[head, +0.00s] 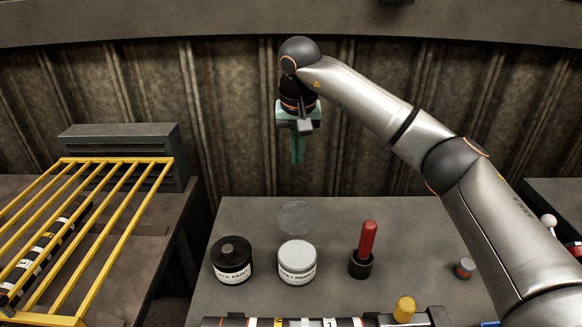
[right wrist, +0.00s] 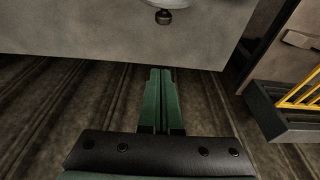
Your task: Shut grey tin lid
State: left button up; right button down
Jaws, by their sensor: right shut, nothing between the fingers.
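The grey tin (head: 297,274), labelled as primer, stands on the table with its pale grey top facing up. Its lid (head: 296,217) shows as a grey disc just behind the tin and looks raised open; I cannot see the hinge clearly. In the right wrist view, a pale rounded edge with a dark knob (right wrist: 163,17) shows at the top, likely the lid's outer side. My right gripper (head: 297,161) has green fingers that point down, shut and empty, above and behind the lid, beyond the table's back edge. My left gripper is not in view.
A black paint tin (head: 232,262) with a knobbed lid stands left of the grey tin. A red-handled tool (head: 368,240) in a dark holder stands right. A small pot (head: 464,268) sits farther right. A yellow rack (head: 110,220) is at left. A corrugated wall rises behind.

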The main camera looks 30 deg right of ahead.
aim_at(297, 215)
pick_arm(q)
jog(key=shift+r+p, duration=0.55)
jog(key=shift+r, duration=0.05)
pick_arm(e)
notch_tip(297, 215, down, 8)
jog(key=s, duration=0.2)
jog(key=shift+a+f, duration=0.25)
jog(key=shift+a, duration=0.15)
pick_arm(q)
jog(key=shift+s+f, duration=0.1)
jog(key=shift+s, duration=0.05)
